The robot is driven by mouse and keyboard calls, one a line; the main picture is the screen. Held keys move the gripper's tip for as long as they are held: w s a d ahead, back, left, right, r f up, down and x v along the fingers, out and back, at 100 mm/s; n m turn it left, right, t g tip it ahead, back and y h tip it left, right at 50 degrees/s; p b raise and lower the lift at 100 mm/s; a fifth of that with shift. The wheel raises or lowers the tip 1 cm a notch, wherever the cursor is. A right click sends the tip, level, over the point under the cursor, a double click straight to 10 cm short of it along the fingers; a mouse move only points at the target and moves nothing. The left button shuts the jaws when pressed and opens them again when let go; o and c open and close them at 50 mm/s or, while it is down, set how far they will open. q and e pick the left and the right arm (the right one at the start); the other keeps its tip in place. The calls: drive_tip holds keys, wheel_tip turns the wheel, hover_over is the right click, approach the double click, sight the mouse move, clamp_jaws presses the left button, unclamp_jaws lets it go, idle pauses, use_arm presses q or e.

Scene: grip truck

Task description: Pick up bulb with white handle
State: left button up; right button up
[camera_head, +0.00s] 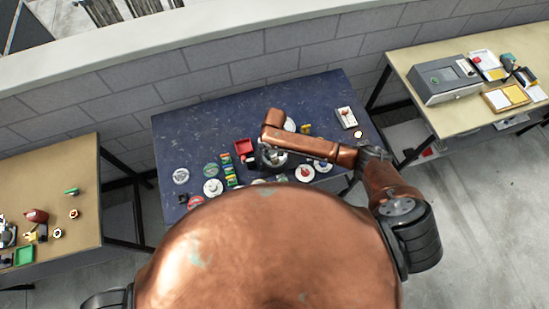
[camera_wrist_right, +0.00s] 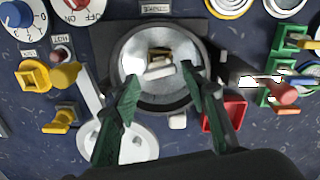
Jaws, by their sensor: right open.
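In the right wrist view, a round silver dish with a dark rim (camera_wrist_right: 128,60) sits in the middle. In it is a small brass-coloured piece with a short white bar (camera_wrist_right: 161,71), which looks like the bulb with white handle. My right gripper (camera_wrist_right: 159,86) is open, its green fingers on either side of the dish's near part, with the white bar just beyond and between the tips. Contact cannot be told. In the head view my right gripper (camera_head: 274,158) is over the blue table, and the bulb cannot be made out there. My left gripper is not in view.
A red bin (camera_wrist_right: 235,112) stands right of the dish, close to the right finger. A white plate-like part (camera_wrist_right: 140,146) lies under the left finger. Yellow parts (camera_wrist_right: 66,76) and knobs are at left, green parts (camera_wrist_right: 287,40) at right. The blue table (camera_head: 180,120) is clearer towards the wall.

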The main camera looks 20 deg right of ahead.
sight(275, 155)
drive_tip(key=shift+s+f, duration=0.1)
drive_tip(key=shift+f, duration=1.45)
drive_tip(key=shift+c, duration=0.3)
drive_tip(key=c, duration=0.9)
